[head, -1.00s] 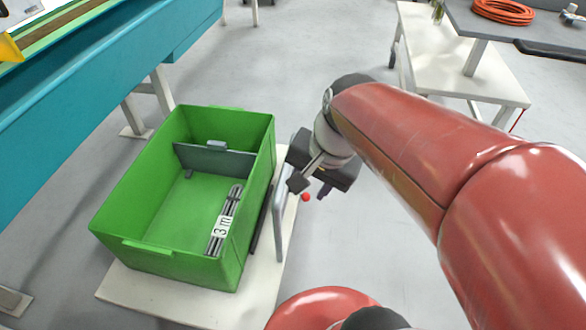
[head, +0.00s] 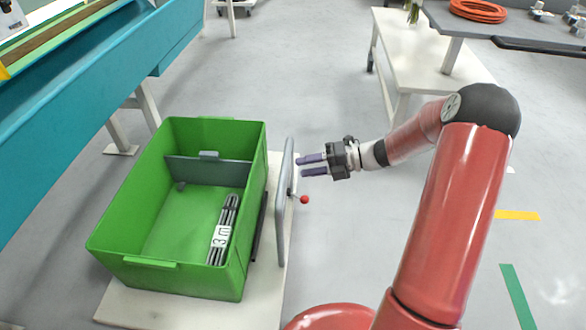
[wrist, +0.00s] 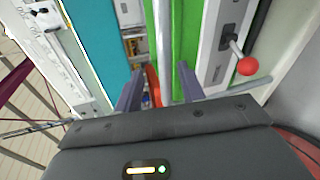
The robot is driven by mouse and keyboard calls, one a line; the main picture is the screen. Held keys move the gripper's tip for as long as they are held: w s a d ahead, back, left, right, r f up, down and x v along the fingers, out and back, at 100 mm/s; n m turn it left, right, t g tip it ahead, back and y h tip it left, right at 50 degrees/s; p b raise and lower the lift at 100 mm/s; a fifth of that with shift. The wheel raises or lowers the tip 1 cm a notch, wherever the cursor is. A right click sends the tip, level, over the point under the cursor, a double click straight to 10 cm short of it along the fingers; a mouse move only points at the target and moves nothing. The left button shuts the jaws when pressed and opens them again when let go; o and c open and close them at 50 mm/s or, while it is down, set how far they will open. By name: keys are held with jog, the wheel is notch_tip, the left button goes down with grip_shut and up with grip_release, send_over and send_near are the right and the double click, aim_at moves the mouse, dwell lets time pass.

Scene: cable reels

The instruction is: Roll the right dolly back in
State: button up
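A dolly with a white deck (head: 140,308) carries a green crate (head: 255,190) and has an upright grey handle (head: 284,215) on its right side. The handle also shows in the wrist view (wrist: 162,45), lined up with the gap between my fingers. A lever with a red ball knob (head: 304,200) sticks out beside the handle; the knob also shows in the wrist view (wrist: 247,66). My gripper (head: 302,166) is open and empty, its purple fingers pointing left at the handle's upper part from just right of it. I see no contact.
A teal bench (head: 80,85) runs along the left, close to the crate. Inside the crate are a grey divider (head: 210,172) and a bundle of dark rods labelled 3 m. A white table (head: 425,55) stands at the back right. The floor right of the dolly is clear.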

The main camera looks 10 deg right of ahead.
aim_at(285, 168)
jog(key=w+a+f, duration=0.1)
jog(key=a, duration=0.1)
jog(key=a+m, duration=0.1)
jog(key=a, duration=0.1)
jog(key=w+a+f+m+t, duration=0.1)
jog(key=a, duration=0.1)
jog(key=shift+w+a+f+y+b, duration=0.2)
jog(key=shift+w+f+y+b, duration=0.1)
jog(key=shift+f+y+b, duration=0.1)
jog(key=shift+r, duration=0.1)
grip_shut()
